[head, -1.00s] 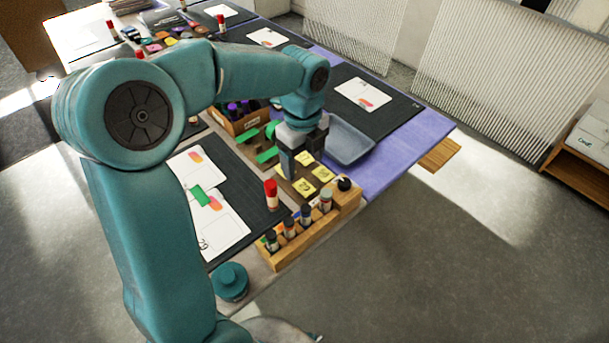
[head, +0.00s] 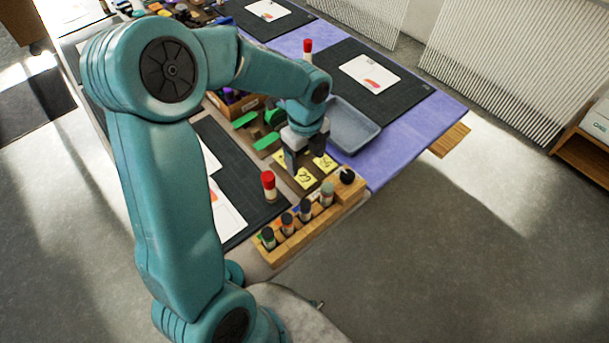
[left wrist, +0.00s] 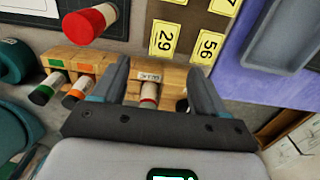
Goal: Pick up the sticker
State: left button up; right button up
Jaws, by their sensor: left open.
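My left gripper (left wrist: 158,72) is open and empty, pointing down, apart from the stickers. In that view its fingertips lie near the wooden rack. My right gripper is out of view.
A wooden rack (head: 290,246) with several small bottles stands at the table's near edge. A red-capped glue stick (head: 268,187) stands beside it. A grey-blue tray (head: 352,130) lies right of the stickers. Dark mats with white cards lie around.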

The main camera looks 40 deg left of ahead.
aim_at(304, 178)
pick_arm(q)
jog(key=shift+w+f, duration=0.15)
jog(key=shift+f, duration=0.65)
jog(key=shift+s+f, duration=0.3)
jog(key=shift+f, duration=0.05)
jog(key=f, duration=0.2)
jog(key=w+a+f, duration=0.1)
jog(key=f, duration=0.1)
jog(key=shift+f, duration=0.45)
jog(key=shift+s+d+r, duration=0.1)
jog(key=shift+s+d, duration=0.05)
jog(key=shift+s, duration=0.1)
jog(key=shift+w+f, duration=0.2)
jog(key=shift+w, duration=0.05)
jog(key=shift+s, duration=0.1)
jog(key=shift+s, duration=0.1)
